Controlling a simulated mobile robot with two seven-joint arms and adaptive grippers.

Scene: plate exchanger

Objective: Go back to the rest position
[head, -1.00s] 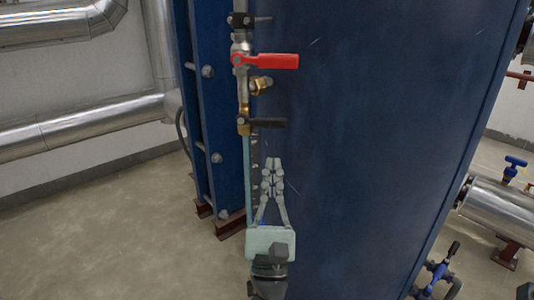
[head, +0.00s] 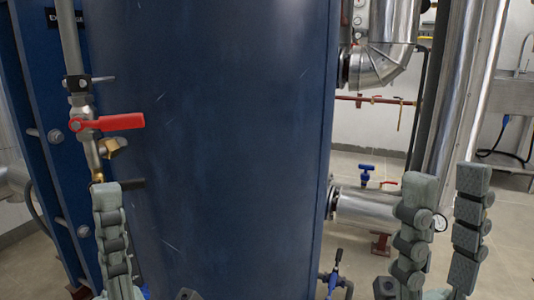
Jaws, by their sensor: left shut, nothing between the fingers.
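My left gripper (head: 108,200) stands at the lower left of the head view with its fingers pointing up. Its fingers are together with nothing between them. It is in front of the blue plate exchanger (head: 215,130), below the red-handled valve (head: 110,123), and overlaps the lower part of the pipe there. My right gripper (head: 446,190) stands at the lower right, fingers up and apart, with nothing between them. The wrists of both grippers are mostly cut off by the bottom edge.
The vertical valve pipe (head: 72,40) runs along the exchanger's left side. An insulated horizontal pipe (head: 365,206) with a blue-handled valve (head: 366,174) lies right of the exchanger. A tall silver pipe (head: 460,90) stands behind my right gripper.

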